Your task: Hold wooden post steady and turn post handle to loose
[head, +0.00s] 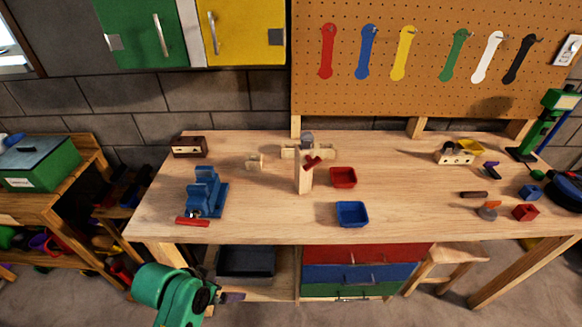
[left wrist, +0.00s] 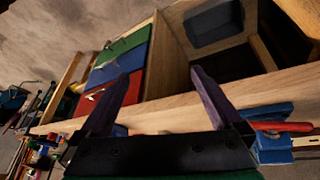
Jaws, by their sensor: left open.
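The wooden post (head: 305,180) stands upright near the middle of the workbench, with light wooden crosspieces and a grey part at its top. A red post handle (head: 313,162) sits slantwise near the top of the post. My left gripper (head: 231,297) is low in front of the bench, below its front edge and well apart from the post. In the left wrist view its two purple fingers (left wrist: 165,80) are spread with nothing between them. I cannot make out the post in that view. My right gripper is not in view.
The workbench (head: 265,215) carries a blue vise (head: 205,192) with a red bar at left. A red tray (head: 343,177) and a blue tray (head: 352,213) lie right of the post. Drawers (head: 360,273) and a dark bin (head: 246,261) are below. The bench's front edge lies above my gripper.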

